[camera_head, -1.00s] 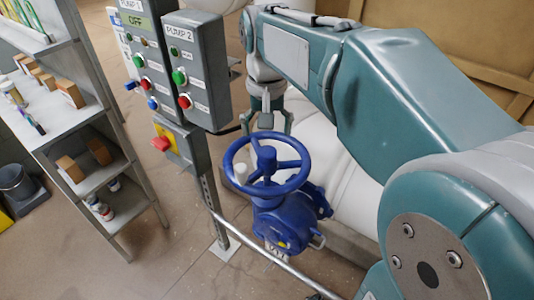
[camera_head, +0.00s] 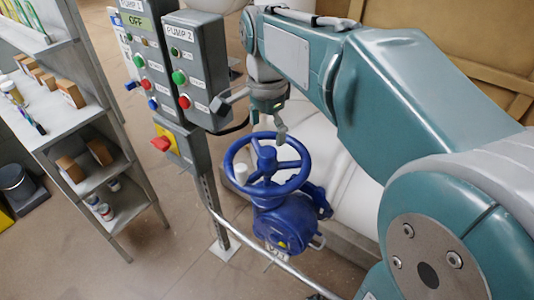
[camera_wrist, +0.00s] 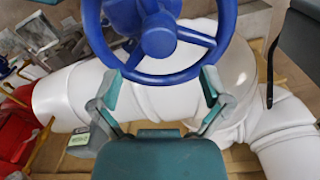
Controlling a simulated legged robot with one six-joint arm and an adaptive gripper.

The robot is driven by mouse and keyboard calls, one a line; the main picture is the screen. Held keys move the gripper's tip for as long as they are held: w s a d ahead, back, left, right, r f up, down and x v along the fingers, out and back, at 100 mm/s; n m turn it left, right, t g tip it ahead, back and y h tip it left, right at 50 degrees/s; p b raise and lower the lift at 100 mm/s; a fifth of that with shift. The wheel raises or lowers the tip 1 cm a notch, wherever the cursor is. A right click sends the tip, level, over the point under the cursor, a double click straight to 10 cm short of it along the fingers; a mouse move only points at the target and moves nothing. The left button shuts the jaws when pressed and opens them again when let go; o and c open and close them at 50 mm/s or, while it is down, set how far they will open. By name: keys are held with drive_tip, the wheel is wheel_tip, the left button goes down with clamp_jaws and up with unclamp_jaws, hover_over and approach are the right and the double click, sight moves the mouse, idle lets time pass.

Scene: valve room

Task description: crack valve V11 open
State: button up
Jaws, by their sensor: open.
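The blue valve handwheel (camera_head: 238,180) has several spokes and sits on a blue valve body (camera_head: 285,228). A small tag below the body is too small to read, so I cannot confirm that it says V11. My gripper (camera_head: 250,121) is open above the far side of the wheel, its fingers spread left and right. In the wrist view the wheel (camera_wrist: 222,40) fills the top middle. The near part of its rim lies between the open fingertips of my gripper (camera_wrist: 159,84) in the picture. Nothing is held, and I see no clear contact.
Two grey pump boxes with buttons (camera_head: 198,70) stand close to the left of my gripper. A red and yellow switch (camera_head: 163,144) is below them. White pipes (camera_wrist: 75,95) run behind the valve. A shelf (camera_head: 95,115) stands at left; floor between is clear.

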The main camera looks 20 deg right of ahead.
sight(267, 151)
drive_tip(key=shift+m, duration=0.5)
drive_tip(key=shift+f, duration=3.45)
